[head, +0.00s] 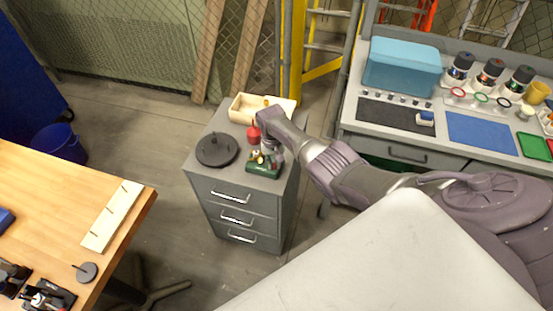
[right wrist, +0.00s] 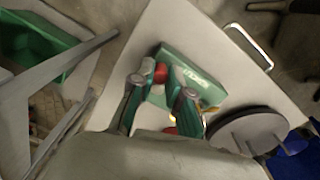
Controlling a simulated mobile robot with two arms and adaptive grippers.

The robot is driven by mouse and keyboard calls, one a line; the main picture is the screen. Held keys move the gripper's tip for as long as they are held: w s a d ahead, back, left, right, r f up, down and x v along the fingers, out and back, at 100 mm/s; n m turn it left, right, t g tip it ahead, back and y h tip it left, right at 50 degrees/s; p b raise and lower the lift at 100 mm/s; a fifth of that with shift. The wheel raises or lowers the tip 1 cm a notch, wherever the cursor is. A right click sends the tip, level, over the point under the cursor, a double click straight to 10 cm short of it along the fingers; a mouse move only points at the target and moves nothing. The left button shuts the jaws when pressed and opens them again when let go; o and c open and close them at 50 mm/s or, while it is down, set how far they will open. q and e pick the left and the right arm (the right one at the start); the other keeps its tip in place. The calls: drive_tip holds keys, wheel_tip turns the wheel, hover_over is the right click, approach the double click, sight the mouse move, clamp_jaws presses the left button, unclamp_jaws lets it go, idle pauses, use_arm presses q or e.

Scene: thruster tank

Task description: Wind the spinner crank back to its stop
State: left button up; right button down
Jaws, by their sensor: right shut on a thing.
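The spinner is a small device with a green base (head: 264,170) on the top of a grey drawer cabinet, near its front right. The base also shows in the right wrist view (right wrist: 195,75), with pale lettering on its side. My right gripper (head: 266,157) reaches down over the spinner from behind. In the right wrist view its two fingers (right wrist: 158,110) stand on either side of small red and pale parts. It is shut on the crank, whose grip is mostly hidden by the fingers. My left gripper is not in view.
A wooden table (head: 50,195) stands left, a grey workbench (head: 352,122) right. Open floor lies between table and cabinet.

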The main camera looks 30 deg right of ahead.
drive_tip(key=m, duration=0.3)
drive_tip(key=w+a+m, duration=0.1)
drive_tip(key=m, duration=0.1)
drive_tip(key=shift+r, duration=0.1)
idle(0.5)
drive_tip(key=c, duration=1.1)
unclamp_jaws()
drive_tip(key=r, duration=1.2)
drive_tip(key=shift+w+a, duration=0.15)
drive_tip(key=shift+w, duration=0.05)
